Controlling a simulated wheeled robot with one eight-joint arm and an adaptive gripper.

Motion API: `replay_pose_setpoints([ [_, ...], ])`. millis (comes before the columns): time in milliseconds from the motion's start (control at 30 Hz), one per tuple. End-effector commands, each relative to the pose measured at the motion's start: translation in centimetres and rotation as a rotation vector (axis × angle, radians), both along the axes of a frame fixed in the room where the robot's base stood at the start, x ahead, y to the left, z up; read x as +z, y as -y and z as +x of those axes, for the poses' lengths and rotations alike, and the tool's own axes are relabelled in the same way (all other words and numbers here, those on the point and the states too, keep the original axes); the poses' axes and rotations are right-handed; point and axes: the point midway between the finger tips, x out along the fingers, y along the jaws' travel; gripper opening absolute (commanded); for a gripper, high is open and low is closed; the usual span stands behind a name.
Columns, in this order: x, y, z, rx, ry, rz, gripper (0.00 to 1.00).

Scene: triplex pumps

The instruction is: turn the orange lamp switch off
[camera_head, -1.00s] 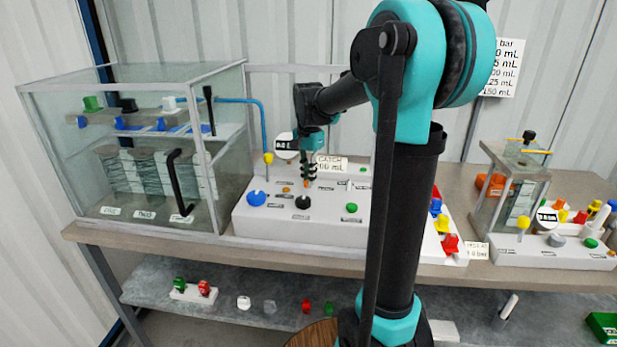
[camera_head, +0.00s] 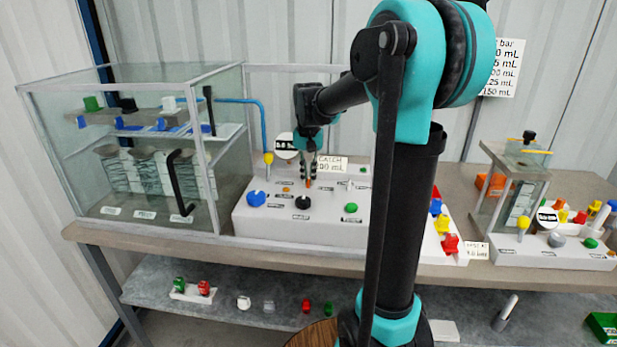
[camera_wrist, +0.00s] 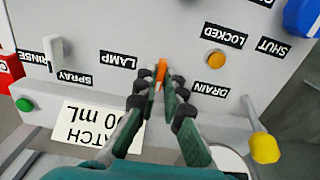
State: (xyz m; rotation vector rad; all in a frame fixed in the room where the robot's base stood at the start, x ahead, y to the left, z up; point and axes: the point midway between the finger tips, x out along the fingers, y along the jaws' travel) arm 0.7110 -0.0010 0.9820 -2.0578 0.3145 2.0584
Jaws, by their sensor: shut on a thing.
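The orange lamp switch (camera_wrist: 161,72) is a small upright lever on the white panel, beside the LAMP label (camera_wrist: 118,59) in the wrist view. My gripper (camera_wrist: 163,86) reaches the lever with its dark green fingers close together and is shut on it. The head view shows my gripper (camera_head: 308,178) pointing down at the panel, with a bit of the orange switch (camera_head: 308,184) at its tips. The fingertips hide part of the lever, so its exact tilt is hard to tell.
A round orange button (camera_wrist: 216,59), a white lever (camera_wrist: 55,50), a green button (camera_wrist: 25,104) and a yellow-tipped lever (camera_wrist: 264,147) are nearby. A glass tank (camera_head: 150,150) stands left of the panel. A CATCH card (camera_head: 331,164) stands close behind my gripper.

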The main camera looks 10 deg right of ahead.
Motion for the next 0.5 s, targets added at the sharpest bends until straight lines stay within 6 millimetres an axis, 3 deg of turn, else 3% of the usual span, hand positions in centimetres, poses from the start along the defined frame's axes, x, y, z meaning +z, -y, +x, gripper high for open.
replay_pose_setpoints([
  [367,0.01,0.0,0.02,0.005,0.001,0.0,0.0],
  [400,0.01,0.0,0.02,0.005,0.001,0.0,0.12],
  [500,0.01,0.0,0.02,0.005,0.0,0.0,0.25],
])
